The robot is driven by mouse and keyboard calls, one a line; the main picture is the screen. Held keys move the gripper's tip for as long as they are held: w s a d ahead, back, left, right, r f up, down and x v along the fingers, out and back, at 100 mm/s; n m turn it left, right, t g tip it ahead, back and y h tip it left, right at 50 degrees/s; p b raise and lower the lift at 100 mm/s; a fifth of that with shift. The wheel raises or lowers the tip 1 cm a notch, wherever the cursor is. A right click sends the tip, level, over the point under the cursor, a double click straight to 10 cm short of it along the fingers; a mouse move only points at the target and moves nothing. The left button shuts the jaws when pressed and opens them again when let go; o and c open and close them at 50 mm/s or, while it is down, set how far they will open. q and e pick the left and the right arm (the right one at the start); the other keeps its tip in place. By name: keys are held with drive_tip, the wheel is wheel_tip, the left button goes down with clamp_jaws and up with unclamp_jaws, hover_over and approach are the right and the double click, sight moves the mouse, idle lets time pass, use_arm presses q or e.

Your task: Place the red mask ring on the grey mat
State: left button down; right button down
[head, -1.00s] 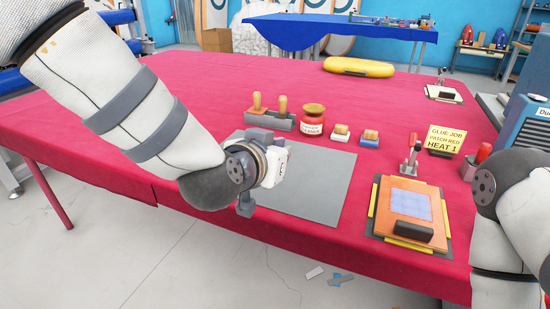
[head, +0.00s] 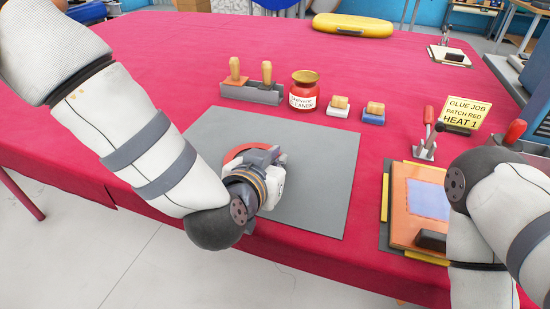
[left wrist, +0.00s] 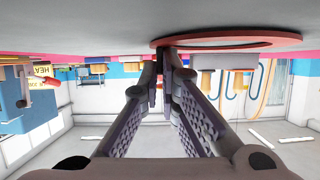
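The red mask ring (head: 236,155) shows in the head view behind my left gripper, over the grey mat (head: 310,150). Part of it is hidden by the gripper and arm. In the left wrist view, which looks upside down, the ring (left wrist: 262,42) is flat at the grey surface. I cannot tell whether it rests fully on the mat or hangs just above. My left gripper (head: 272,154) has its fingertips close together at the ring's rim, and in the left wrist view the fingers (left wrist: 164,58) look shut on that rim. My right gripper is out of view.
Behind the mat stand a grey holder with wooden-handled tools (head: 250,92), a red jar (head: 304,92) and two small stamps (head: 338,106). To the right is an orange board (head: 405,210) with a toggle clamp (head: 427,140). The mat's right side is bare.

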use_arm(q)
drive_tip(key=c, duration=1.8)
unclamp_jaws()
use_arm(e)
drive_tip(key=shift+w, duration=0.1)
